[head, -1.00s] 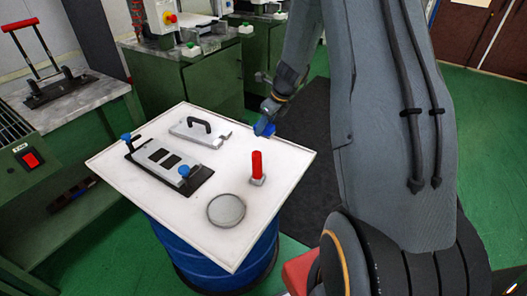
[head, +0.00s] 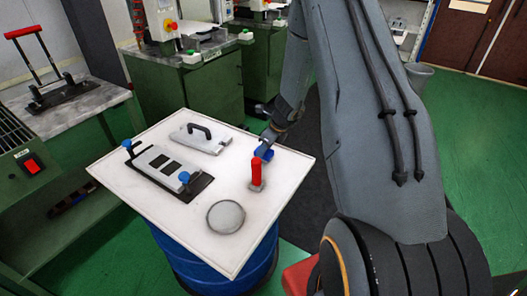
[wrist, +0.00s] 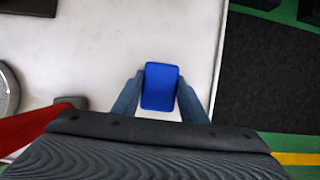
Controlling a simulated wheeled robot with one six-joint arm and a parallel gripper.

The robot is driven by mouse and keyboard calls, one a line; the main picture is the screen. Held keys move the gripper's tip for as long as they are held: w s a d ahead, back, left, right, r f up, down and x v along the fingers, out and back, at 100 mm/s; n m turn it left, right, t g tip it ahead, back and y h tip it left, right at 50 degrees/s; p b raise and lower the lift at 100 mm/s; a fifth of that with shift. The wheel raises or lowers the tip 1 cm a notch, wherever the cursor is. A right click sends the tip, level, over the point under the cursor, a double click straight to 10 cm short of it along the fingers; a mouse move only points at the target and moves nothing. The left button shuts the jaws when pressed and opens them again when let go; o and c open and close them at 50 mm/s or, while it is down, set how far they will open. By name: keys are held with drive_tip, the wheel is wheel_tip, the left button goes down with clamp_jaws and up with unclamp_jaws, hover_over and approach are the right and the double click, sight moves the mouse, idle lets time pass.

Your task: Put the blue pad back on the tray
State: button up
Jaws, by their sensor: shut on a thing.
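The blue pad (head: 264,153) is held in my gripper (head: 267,145), close behind the red-handled tool (head: 256,173) in the head view. In the wrist view the blue pad (wrist: 160,86) sits between the two fingers of my gripper (wrist: 160,92), which are shut on its sides. The white tray (head: 277,190) rests on a blue drum, and its surface (wrist: 120,40) shows under and around the pad in the wrist view. The pad is over the tray's right part. I cannot tell whether it touches the tray.
On the tray are a grey plate with a black handle (head: 200,138), a mould with blue knobs (head: 165,172) and a round grey disc (head: 226,216). The red handle (wrist: 35,128) lies left of the gripper in the wrist view. A dark mat (wrist: 268,85) is beyond the tray's right edge.

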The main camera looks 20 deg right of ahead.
drive_tip(key=o, duration=1.1)
drive_tip(key=shift+f, duration=0.1)
drive_tip(key=shift+d+r, duration=0.1)
drive_tip(key=shift+r, duration=0.45)
drive_tip(key=b+v, duration=0.1)
drive_tip(key=v, duration=1)
drive_tip(key=s+a+r+n, duration=0.1)
drive_tip(key=s+a+n, duration=0.2)
drive_tip(key=n, duration=0.1)
drive_tip(key=s+a+r+n+g, duration=0.1)
drive_tip(key=s+a+r+n, duration=0.1)
drive_tip(key=s+a+n, duration=0.1)
drive_tip(key=s+a+r+n, duration=0.2)
drive_tip(key=s+a+n, duration=0.1)
drive_tip(key=a+n, duration=0.1)
drive_tip(key=shift+s+n+g+h, duration=0.3)
drive_tip(key=shift+n+g+h, duration=0.1)
drive_tip(key=shift+n, duration=0.2)
drive_tip(key=shift+s+a+r+n+g+h, duration=0.15)
drive_tip(key=shift+s+a+r+n+h, duration=0.55)
drive_tip(key=shift+s+n, duration=1.95)
drive_tip(key=shift+s+a+r+n+g+y, duration=0.1)
drive_tip(key=shift+s+a+r+n+g, duration=0.15)
drive_tip(key=shift+s+a+n, duration=1.75)
drive_tip(key=shift+s+a+r+n+g+h, duration=0.1)
drive_tip(key=shift+s+a+r+n+h, duration=0.3)
drive_tip(key=shift+s+n, duration=2.85)
drive_tip(key=shift+w+d+r+n, duration=0.1)
drive_tip(key=shift+w+d+n, duration=0.05)
drive_tip(key=shift+w+n, duration=0.45)
